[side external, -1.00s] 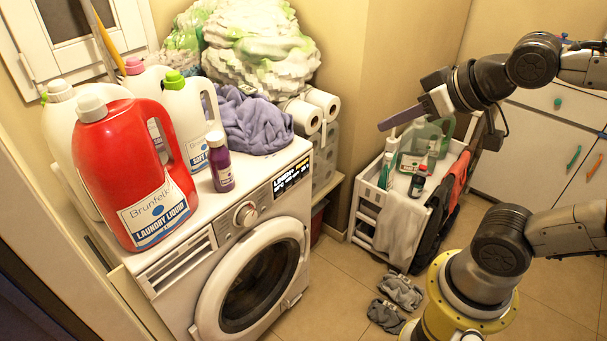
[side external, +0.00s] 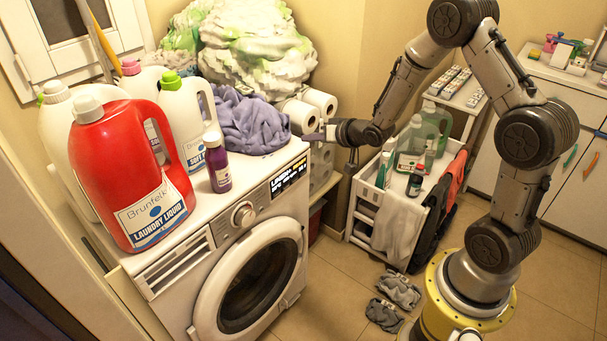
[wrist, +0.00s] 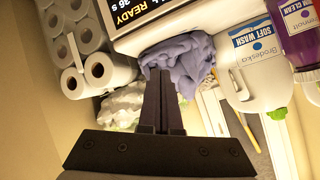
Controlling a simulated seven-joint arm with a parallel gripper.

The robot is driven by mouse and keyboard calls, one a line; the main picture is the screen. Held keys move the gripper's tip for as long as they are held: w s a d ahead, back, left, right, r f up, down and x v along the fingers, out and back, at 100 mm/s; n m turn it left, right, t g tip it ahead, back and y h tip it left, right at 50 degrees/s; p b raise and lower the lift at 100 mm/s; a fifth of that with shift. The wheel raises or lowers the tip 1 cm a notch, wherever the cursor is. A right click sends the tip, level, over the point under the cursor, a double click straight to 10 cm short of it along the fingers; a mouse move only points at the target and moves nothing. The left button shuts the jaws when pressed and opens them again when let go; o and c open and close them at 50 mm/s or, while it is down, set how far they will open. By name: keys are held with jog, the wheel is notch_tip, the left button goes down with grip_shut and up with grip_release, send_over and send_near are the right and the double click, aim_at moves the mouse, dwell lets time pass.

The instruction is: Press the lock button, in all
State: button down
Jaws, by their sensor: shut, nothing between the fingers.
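The white washer (side external: 262,222) stands at centre left, its round door shut. Its front panel has a dial (side external: 244,214) and a lit dark display (side external: 289,177) near the right end. The display also shows at the top of the wrist view (wrist: 130,14), sideways, with the word READY. I cannot make out a lock button in either view. My gripper (side external: 309,137) is shut and empty, just beyond the washer's right top edge, beside the paper rolls. In the wrist view its shut fingers (wrist: 162,74) point toward the purple cloth (wrist: 183,57).
A red detergent jug (side external: 130,170), white jugs and a purple bottle (side external: 219,165) stand on the washer. The purple cloth (side external: 252,125) and paper rolls (side external: 301,115) are close to my gripper. A white cart (side external: 360,215) with bottles stands right, beyond a floor gap.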

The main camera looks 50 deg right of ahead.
jog(key=g, duration=0.1)
send_near(303, 174)
notch_tip(303, 174, up, 4)
jog(key=s+f+m+g, duration=0.2)
jog(key=s+f, duration=0.3)
jog(key=f, duration=0.3)
jog(key=shift+d+f, duration=0.3)
jog(key=shift+d, duration=0.2)
jog(key=shift+w, duration=0.1)
jog(key=w, duration=0.8)
jog(key=shift+w, duration=0.35)
jog(key=shift+w, duration=0.2)
dwell(0.5)
jog(key=shift+w, duration=0.25)
